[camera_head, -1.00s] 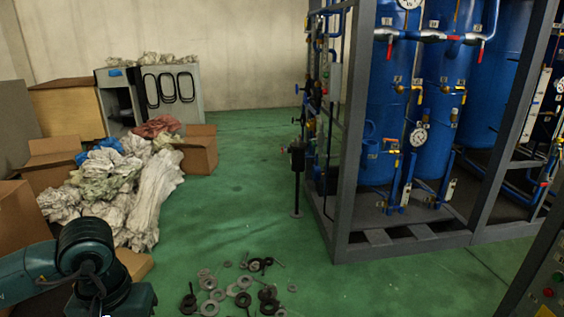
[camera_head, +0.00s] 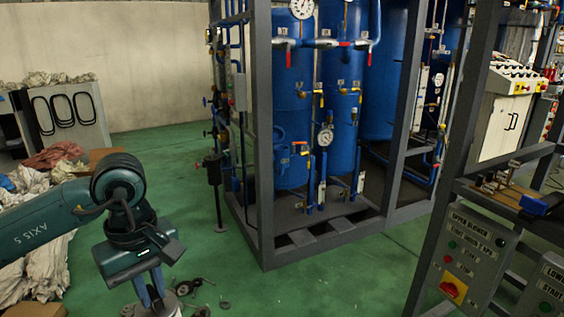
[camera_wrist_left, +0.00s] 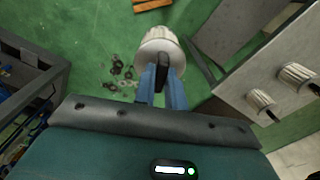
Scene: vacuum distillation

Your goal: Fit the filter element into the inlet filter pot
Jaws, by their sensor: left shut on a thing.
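My left gripper (camera_head: 151,296) shows low at the left in the head view, pointing down. It is shut on a white pleated filter element (camera_wrist_left: 158,40), seen beyond its blue fingers (camera_wrist_left: 162,88) in the left wrist view. In the head view only part of the element shows at the bottom edge, above the green floor. A dark pot-like fitting (camera_head: 212,171) stands on a thin post beside the frame of blue vessels, apart from the gripper and to its right. I cannot tell whether it is the inlet filter pot. My right gripper is not in view.
Two more pleated elements (camera_wrist_left: 262,101) (camera_wrist_left: 297,74) stand on a grey surface (camera_wrist_left: 245,70) at the wrist view's right. Loose rings (camera_wrist_left: 122,68) lie on the floor. A steel frame (camera_head: 262,140) holds blue vessels. A control panel (camera_head: 470,255) stands right; cloth heaps (camera_head: 35,205) lie left.

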